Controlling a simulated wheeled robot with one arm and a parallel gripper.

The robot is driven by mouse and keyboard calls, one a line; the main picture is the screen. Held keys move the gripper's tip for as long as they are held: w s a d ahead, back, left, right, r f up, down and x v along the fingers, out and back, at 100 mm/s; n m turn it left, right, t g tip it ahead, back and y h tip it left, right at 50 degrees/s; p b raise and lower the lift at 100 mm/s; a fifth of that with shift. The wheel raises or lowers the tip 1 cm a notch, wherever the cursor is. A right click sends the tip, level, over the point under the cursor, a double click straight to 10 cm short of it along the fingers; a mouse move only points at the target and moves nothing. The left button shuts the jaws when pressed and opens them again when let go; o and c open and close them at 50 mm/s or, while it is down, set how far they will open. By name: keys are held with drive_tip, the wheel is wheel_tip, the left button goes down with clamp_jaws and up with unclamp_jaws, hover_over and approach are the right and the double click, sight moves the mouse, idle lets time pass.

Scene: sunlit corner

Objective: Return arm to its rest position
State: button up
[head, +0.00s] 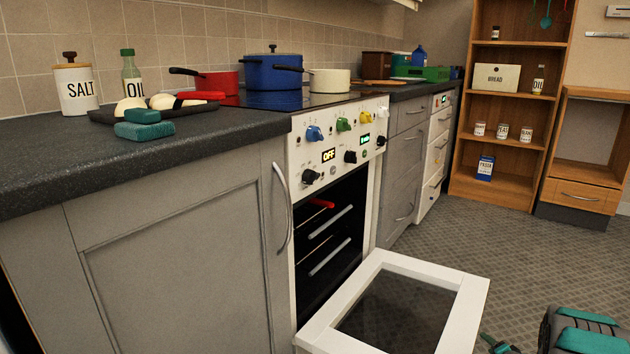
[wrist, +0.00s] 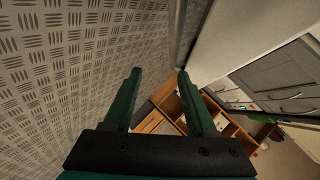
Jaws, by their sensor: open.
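My gripper (wrist: 159,74) shows in the wrist view with its two green fingers spread apart and nothing between them. Patterned floor lies on the left of that view, and a wooden shelf unit (wrist: 190,105) shows beyond the fingers. In the head view, a grey and teal part of my arm is low in the bottom right corner, over the floor and to the right of the open oven door (head: 462,318).
The oven (head: 335,190) stands open, its white-framed door folded down and jutting into the floor space. The grey counter (head: 190,150) holds pots, a salt jar (head: 75,88) and an oil bottle (head: 131,78). Open floor (head: 480,235) lies between the oven door and the shelves.

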drive_tip(key=s+a+r+n+g+h+p, duration=0.1)
drive_tip(key=s+a+r+n+g, duration=0.1)
drive_tip(key=r, duration=0.5)
drive_tip(key=s+a+r+n+g+h+p, duration=0.1)
drive_tip(key=s+r+g+h, duration=0.1)
drive_tip(key=r, duration=0.6)
drive_tip(key=s+a+r+n+g+p, duration=0.1)
drive_tip(key=s+a+r+n+g, duration=0.15)
drive_tip(key=s+a+r, duration=0.7)
drive_tip(key=s+a+r+n+g+y+p, duration=0.1)
drive_tip(key=s+a+r+n+g, duration=0.1)
drive_tip(key=s+a, duration=0.7)
drive_tip(key=s+a+r+n+g+y+p, duration=0.1)
drive_tip(key=s+a+r+n+g+y, duration=0.1)
drive_tip(key=s+a+r, duration=0.3)
drive_tip(key=s+a+r+n+g+y+p, duration=0.1)
drive_tip(key=s+a+r+n+g, duration=0.2)
drive_tip(key=s+a, duration=1)
drive_tip(key=s+r+n, duration=0.1)
drive_tip(key=s, duration=0.5)
drive_tip(key=shift+s+a+r+y, duration=0.2)
drive_tip(key=shift+s+r+y, duration=0.05)
drive_tip(key=shift+y, duration=0.05)
